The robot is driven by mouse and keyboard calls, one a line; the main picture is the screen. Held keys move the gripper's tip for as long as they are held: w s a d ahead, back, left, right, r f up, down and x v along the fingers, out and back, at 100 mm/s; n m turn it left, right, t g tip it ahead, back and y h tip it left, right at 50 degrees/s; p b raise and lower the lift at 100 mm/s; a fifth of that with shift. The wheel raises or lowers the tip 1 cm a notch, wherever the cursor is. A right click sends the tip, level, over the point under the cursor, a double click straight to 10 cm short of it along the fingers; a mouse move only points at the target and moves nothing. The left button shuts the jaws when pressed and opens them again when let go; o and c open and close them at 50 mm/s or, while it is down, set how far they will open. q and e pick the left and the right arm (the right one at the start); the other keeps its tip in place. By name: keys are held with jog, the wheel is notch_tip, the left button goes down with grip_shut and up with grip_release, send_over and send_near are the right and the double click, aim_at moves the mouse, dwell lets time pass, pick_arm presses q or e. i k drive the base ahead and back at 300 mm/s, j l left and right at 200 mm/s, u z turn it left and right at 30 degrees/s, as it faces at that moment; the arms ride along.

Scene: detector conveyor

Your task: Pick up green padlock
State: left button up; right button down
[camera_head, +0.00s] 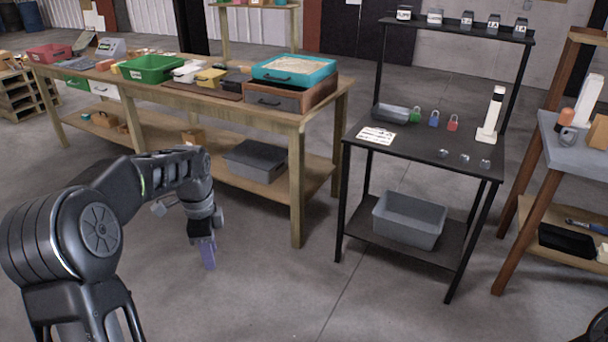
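The green padlock (416,116) stands on the black table (405,152) at the right, just right of a grey tray and left of a blue padlock (434,119). A red padlock (452,123) stands further right. My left gripper (207,254) hangs pointing down over the floor, well to the left of the black table and away from the padlocks. Whether its fingers are apart is too small to tell. My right gripper is not in view; only a dark bit at the bottom right corner shows.
A grey tray (390,113), a white card (377,136), a white upright device (491,118) and several small clear items share the black tabletop. A grey bin (409,222) sits on its lower shelf. A wooden workbench (180,95) with bins stands left. Floor (310,290) in front is clear.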

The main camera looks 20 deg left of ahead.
aim_at(415, 117)
jog(key=i, duration=0.85)
jog(key=i+l, duration=0.15)
jog(key=i, duration=1.25)
jog(key=i+j+z, duration=0.15)
jog(key=i, duration=0.4)
jog(key=i+z, duration=0.2)
jog(key=z, duration=0.15)
jog(key=i+j+z, duration=0.1)
jog(key=z, duration=0.3)
jog(key=i+j+z, duration=0.15)
jog(key=z, duration=0.2)
jog(key=i, duration=0.05)
